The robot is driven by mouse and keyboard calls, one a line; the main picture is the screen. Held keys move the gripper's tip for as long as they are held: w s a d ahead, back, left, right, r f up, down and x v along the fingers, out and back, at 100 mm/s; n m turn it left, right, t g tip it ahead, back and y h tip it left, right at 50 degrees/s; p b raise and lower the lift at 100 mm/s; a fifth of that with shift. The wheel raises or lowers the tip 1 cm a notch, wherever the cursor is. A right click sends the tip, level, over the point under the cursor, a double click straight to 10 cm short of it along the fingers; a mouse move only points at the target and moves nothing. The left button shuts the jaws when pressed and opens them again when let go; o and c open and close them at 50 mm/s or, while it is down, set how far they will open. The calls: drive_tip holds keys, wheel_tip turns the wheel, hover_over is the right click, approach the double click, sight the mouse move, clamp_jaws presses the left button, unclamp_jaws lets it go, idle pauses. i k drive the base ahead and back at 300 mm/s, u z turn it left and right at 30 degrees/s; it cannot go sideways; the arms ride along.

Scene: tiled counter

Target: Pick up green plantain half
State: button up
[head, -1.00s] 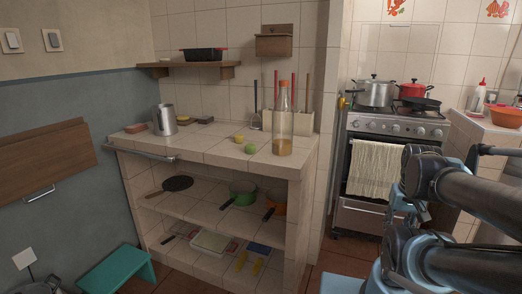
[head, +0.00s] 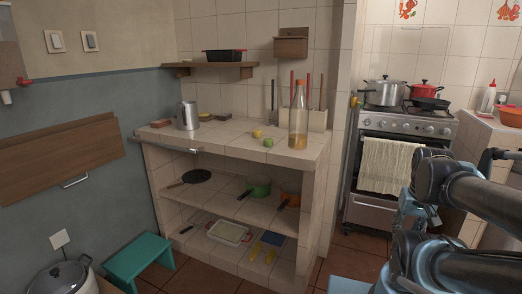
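A small green piece (head: 268,142), which looks like the green plantain half, lies on the tiled counter (head: 225,143), left of the glass bottle. A small yellow piece (head: 257,133) lies just behind it and to its left. Both are too small to make out a cut face. My arm fills the right edge of the picture, well to the right of the counter. I cannot make out my gripper in this view. Nothing touches the green piece.
A tall bottle (head: 298,122) stands close right of the green piece. A metal pitcher (head: 188,116) stands on the counter's left. A wall shelf (head: 210,70) hangs above. The stove (head: 402,128) is at right; a teal stool (head: 138,258) and a large pot (head: 62,279) are low at left.

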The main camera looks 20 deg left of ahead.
sight(269, 142)
drive_tip(key=k, duration=1.3)
drive_tip(key=u, duration=0.55)
drive_tip(key=i, duration=0.95)
drive_tip(key=z, duration=0.05)
